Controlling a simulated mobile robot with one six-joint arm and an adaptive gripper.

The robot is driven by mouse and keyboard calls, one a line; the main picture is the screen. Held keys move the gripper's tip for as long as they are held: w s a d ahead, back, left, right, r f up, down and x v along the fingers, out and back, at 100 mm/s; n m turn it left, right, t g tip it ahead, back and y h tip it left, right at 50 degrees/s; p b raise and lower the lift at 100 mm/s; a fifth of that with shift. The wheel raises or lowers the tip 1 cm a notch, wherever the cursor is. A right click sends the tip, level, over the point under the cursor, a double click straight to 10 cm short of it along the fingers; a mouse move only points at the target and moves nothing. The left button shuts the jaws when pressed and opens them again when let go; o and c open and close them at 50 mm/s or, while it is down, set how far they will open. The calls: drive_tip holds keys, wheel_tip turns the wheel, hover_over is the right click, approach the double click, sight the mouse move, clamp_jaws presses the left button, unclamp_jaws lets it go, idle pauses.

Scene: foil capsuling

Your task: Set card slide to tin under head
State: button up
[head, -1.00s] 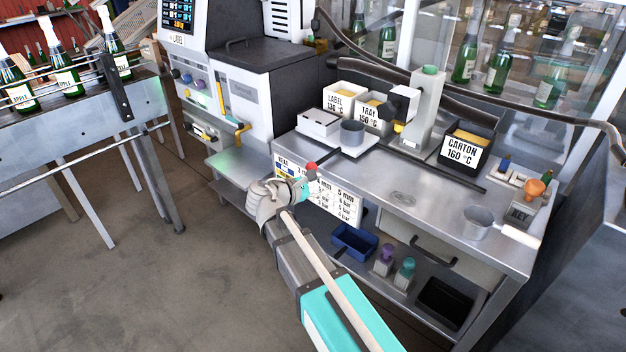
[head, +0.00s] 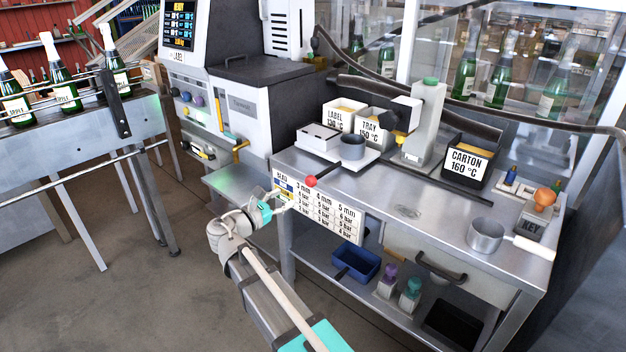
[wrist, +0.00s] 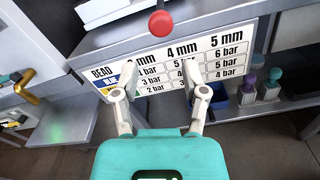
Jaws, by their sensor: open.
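A white card (head: 318,213) with a BEAD column and 3 mm, 4 mm and 5 mm columns of bar values is on the bench's front. A red ball knob (head: 311,181) sits at its top edge; it also shows in the wrist view (wrist: 160,22). My gripper (head: 284,207) is open and empty before the card's left part, below the knob and apart from it. Its fingers (wrist: 156,82) hide parts of the card's lower rows. The dispensing head (head: 400,116) is on a pale column, near a tin labelled TRAY 150 °C (head: 369,134). Which tin is directly under it is unclear.
Tins labelled LABEL (head: 338,126) and CARTON 160 °C (head: 464,163) stand on the bench. A grey cup (head: 352,146) stands on a white scale. A saucepan (head: 485,236) is at the right. A blue bin (head: 356,264) is on the lower shelf. Floor at left is clear.

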sight(307, 183)
drive_tip(key=x, duration=1.3)
drive_tip(key=shift+w+d, duration=0.2)
drive_tip(key=shift+w, duration=0.05)
clamp_jaws()
drive_tip(key=shift+a, duration=0.15)
